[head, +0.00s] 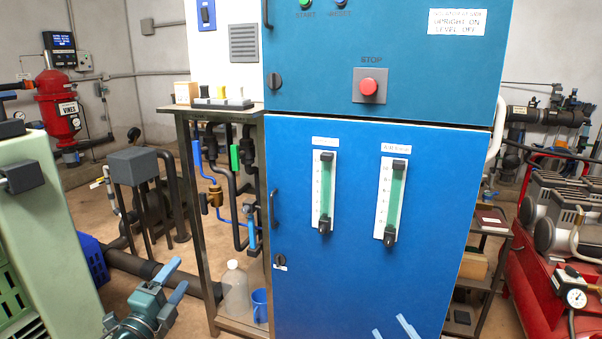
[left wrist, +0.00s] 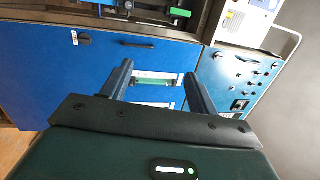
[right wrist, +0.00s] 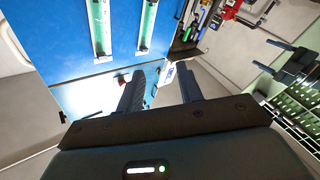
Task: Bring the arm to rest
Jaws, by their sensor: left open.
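My left gripper (head: 177,277) is at the lower left of the head view, in front of the bench and left of the blue cabinet (head: 300,270). In the left wrist view its two fingers (left wrist: 157,72) stand apart with nothing between them. My right gripper (head: 390,327) shows only as fingertips at the bottom edge of the head view, in front of the cabinet's lower door. In the right wrist view its fingers (right wrist: 160,68) stand apart and empty. Neither gripper visibly touches anything.
The cabinet carries two green flow meters (head: 323,192) and a red stop button (head: 369,87). A narrow bench (head: 182,110) with pipes stands left of it. A pale green machine (head: 50,210) is at far left, a red compressor frame (head: 520,290) at right. Some floor shows between.

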